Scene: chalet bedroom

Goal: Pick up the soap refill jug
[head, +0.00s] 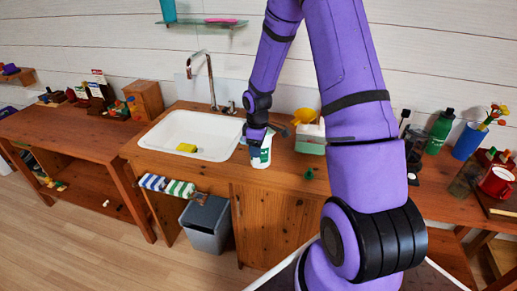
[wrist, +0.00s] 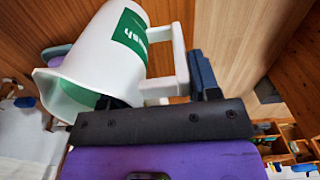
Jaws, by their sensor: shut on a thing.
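The soap refill jug (head: 264,157) is white with a green label. In the head view it is at the counter, just right of the sink, partly hidden by my gripper (head: 257,140). In the wrist view the jug (wrist: 108,48) fills the upper left, tilted in the picture, with its white handle toward the right. My gripper (wrist: 160,95) is shut on the jug near its handle side, with a dark finger on either side there. The exact contact is partly hidden. I cannot tell whether the jug's base touches the counter.
A tall tap (head: 211,80) stands behind. A green-and-white caddy (head: 310,138) is close on the right. A green bottle (head: 440,130) and a blue cup (head: 468,141) stand farther right. A grey bin (head: 207,222) is below.

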